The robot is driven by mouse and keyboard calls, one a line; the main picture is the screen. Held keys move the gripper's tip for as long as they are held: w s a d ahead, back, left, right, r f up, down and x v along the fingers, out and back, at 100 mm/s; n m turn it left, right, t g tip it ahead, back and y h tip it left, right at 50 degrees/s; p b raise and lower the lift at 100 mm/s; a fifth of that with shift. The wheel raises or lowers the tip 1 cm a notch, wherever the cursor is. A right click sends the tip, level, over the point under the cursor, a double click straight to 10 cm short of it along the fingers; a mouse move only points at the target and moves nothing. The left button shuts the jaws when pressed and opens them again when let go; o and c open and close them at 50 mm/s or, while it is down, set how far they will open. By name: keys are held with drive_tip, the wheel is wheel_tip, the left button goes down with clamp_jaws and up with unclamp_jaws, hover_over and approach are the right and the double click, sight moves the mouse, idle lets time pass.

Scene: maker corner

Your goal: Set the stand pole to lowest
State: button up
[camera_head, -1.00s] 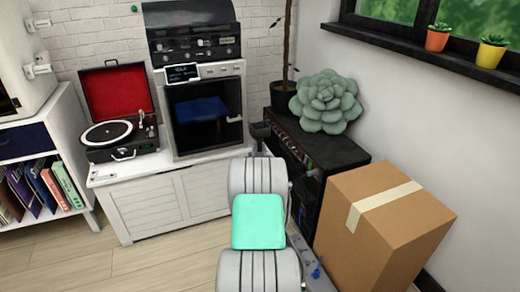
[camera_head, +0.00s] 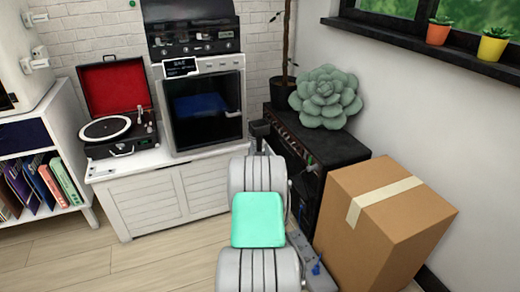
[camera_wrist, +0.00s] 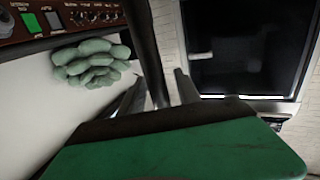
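I cannot identify a stand pole for certain in either view. In the wrist view a dark upright bar (camera_wrist: 146,50) runs down from the top edge, left of a dark glass front; I cannot tell what it belongs to. In the head view my arm reaches away from me. The dark piece at its far end, which seems to be my gripper (camera_head: 260,130), is mostly hidden behind the arm, near the black knobbed unit (camera_head: 340,143). Its fingers do not show clearly. A large green surface with a black edge fills the bottom of the wrist view, close to the camera.
A cardboard box (camera_head: 400,240) stands right of my arm. A grey-green succulent cushion (camera_head: 326,97) rests on the black unit. A white cabinet (camera_head: 150,208) bears a record player (camera_head: 108,130) and a glass-fronted machine (camera_head: 205,108). Wooden floor (camera_head: 130,262) is clear at left.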

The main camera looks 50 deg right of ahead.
drive_tip(key=p+v, duration=0.1)
drive_tip(key=v, duration=0.6)
drive_tip(key=shift+s+a, duration=0.2)
drive_tip(key=shift+a, duration=0.05)
drive_tip(key=shift+p, duration=0.3)
